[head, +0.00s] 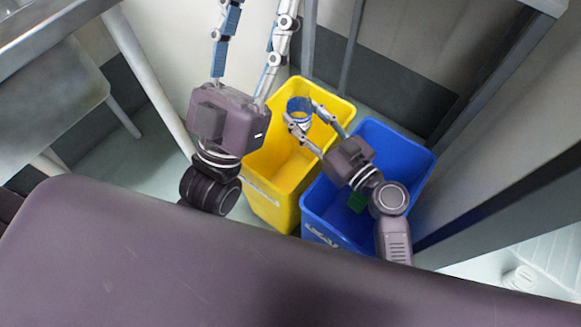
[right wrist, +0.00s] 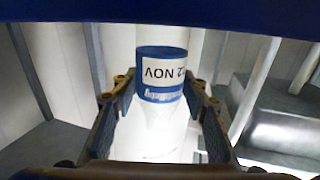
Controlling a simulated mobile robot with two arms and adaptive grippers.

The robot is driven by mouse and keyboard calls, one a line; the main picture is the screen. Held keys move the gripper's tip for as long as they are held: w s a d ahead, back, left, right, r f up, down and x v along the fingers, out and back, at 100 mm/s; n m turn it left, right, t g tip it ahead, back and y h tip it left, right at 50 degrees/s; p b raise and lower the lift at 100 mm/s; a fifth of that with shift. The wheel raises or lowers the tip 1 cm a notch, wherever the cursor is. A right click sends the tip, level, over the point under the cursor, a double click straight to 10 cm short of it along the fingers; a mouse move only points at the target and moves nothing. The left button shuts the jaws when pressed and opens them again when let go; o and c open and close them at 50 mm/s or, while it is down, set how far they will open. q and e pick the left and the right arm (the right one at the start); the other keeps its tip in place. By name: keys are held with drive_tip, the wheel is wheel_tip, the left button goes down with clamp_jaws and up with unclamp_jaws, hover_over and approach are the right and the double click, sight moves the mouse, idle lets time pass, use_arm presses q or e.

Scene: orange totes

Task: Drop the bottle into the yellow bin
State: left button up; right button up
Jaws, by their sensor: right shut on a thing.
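The bottle (head: 299,106) has a blue band and a white label. In the head view it is over the far part of the yellow bin (head: 272,190), within its outline. My right gripper (head: 304,114) is shut on it, one finger on each side. In the right wrist view the bottle (right wrist: 162,92) sits between the fingers, its label text upside down and its lower part pale and washed out. My left gripper (head: 258,22) is to the left of the bottle, fingers spread and empty, its tips cut off by the top edge.
A blue bin (head: 402,150) stands right beside the yellow one, under my right wrist, with a green thing (head: 357,202) inside. Grey posts (head: 352,48) rise behind the bins. A metal table or bench (head: 45,95) is at the left. Some floor (head: 140,165) is clear between.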

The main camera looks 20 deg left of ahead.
sight(306, 93)
drive_tip(key=o, duration=1.2)
drive_tip(key=shift+o, duration=0.2)
wheel_tip(306, 93, up, 10)
